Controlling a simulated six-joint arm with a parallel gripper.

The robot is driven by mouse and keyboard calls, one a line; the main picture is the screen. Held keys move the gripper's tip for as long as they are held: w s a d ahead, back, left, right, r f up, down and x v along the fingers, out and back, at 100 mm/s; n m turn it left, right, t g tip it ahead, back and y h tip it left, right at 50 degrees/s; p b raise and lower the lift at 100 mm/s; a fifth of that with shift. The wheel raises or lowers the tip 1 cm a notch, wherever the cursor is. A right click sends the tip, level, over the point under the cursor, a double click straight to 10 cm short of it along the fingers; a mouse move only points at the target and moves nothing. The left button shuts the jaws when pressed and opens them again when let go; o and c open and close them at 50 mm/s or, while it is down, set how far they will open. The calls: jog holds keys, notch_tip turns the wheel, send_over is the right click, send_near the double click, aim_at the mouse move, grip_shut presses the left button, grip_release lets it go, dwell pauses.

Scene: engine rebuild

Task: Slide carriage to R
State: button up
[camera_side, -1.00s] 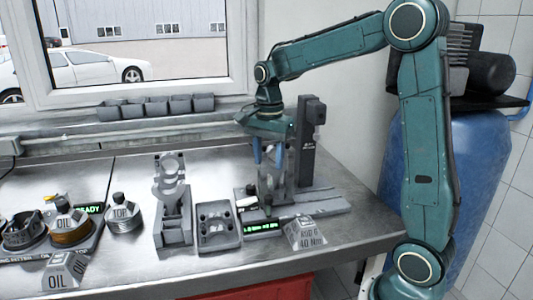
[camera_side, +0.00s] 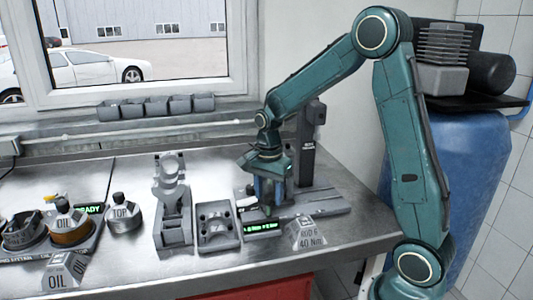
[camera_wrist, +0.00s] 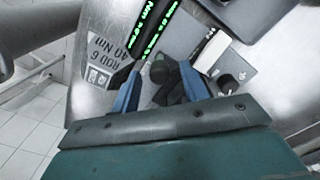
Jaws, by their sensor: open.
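My gripper (camera_side: 270,192) points down over the station with the dark column (camera_side: 307,160) and the grey base rail (camera_side: 325,203) in the side view. In the wrist view my gripper (camera_wrist: 160,88) has its two blue fingers apart. A dark, rounded part (camera_wrist: 166,80), apparently the carriage's handle, lies between them; I cannot tell whether either finger touches it. In the side view the carriage is mostly hidden behind my gripper. No letter R is readable in either view.
A sign (camera_side: 307,232) reading "ROD 6 40 Nm" and a green-lit display (camera_side: 262,228) stand at the station's front. A grey block with holes (camera_side: 217,225) and a fixture (camera_side: 172,215) are to its left. The rail's right end looks clear.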

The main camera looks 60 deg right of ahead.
jog(key=shift+c, duration=0.3)
grip_shut()
jog(key=shift+s+d, duration=0.1)
jog(key=shift+s+d+r, duration=0.1)
jog(key=shift+s+d, duration=2.8)
jog(key=shift+d, duration=0.1)
jog(key=shift+o, duration=0.3)
grip_release()
jog(key=shift+r, duration=0.1)
